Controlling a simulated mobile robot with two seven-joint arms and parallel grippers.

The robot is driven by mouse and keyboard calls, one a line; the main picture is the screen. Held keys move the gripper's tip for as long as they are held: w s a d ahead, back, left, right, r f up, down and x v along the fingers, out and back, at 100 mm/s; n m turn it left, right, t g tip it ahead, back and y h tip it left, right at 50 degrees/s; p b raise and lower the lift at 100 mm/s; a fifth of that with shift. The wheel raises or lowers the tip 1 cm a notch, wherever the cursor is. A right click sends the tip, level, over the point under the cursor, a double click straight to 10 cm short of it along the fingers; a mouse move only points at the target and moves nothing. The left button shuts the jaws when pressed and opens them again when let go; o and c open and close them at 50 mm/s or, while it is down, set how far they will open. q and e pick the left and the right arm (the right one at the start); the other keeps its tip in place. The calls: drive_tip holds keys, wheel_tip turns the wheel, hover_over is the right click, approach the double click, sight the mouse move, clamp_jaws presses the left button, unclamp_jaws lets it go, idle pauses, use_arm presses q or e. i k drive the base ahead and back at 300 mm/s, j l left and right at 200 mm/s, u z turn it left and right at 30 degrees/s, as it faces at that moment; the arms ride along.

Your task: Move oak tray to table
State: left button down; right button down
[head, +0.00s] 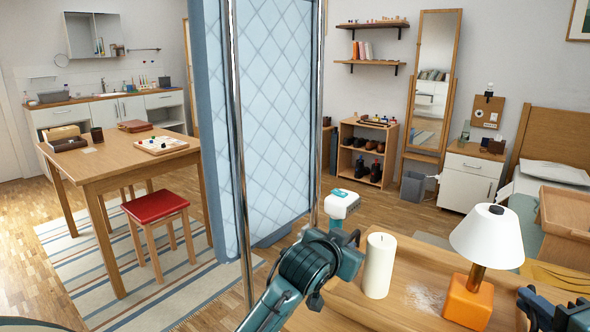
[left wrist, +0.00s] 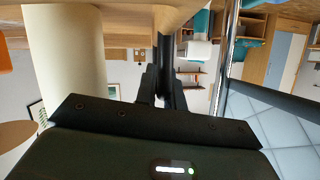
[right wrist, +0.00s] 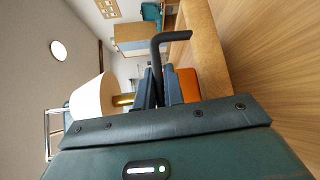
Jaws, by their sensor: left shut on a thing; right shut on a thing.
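The oak tray (head: 405,262) is in front of me at the lower right of the head view. It carries a white candle (head: 379,265), a lamp with a white shade and orange base (head: 468,300), and a patch of white powder or crumbs. My left gripper (head: 350,247) is shut at the tray's left end, on its dark handle (left wrist: 165,60). My right gripper (head: 532,302) is shut on the dark handle (right wrist: 157,58) at the right end. The wooden table (head: 115,165) stands at the left with several things on it.
A red stool (head: 156,205) stands at the table's near side on a striped rug (head: 90,265). A blue quilted folding screen (head: 270,110) with metal posts stands between the table and my tray. A bed, mirror and shoe shelf (head: 365,155) are at the right.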

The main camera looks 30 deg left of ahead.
sight(100, 157)
drive_tip(key=j+z, duration=0.1)
drive_tip(key=z, duration=0.3)
drive_tip(key=k+z, duration=0.15)
drive_tip(key=z, duration=0.25)
drive_tip(key=k+j+z, duration=0.1)
drive_tip(key=z, duration=0.35)
drive_tip(key=k+z, duration=0.1)
drive_tip(key=z, duration=0.3)
drive_tip(key=k+z, duration=0.1)
drive_tip(key=z, duration=0.3)
drive_tip(key=k+j+z, duration=0.1)
drive_tip(key=k+z, duration=0.4)
drive_tip(key=k+j+z, duration=0.15)
drive_tip(key=k+z, duration=0.4)
drive_tip(key=k, duration=0.25)
drive_tip(key=k+z, duration=0.1)
drive_tip(key=k, duration=0.9)
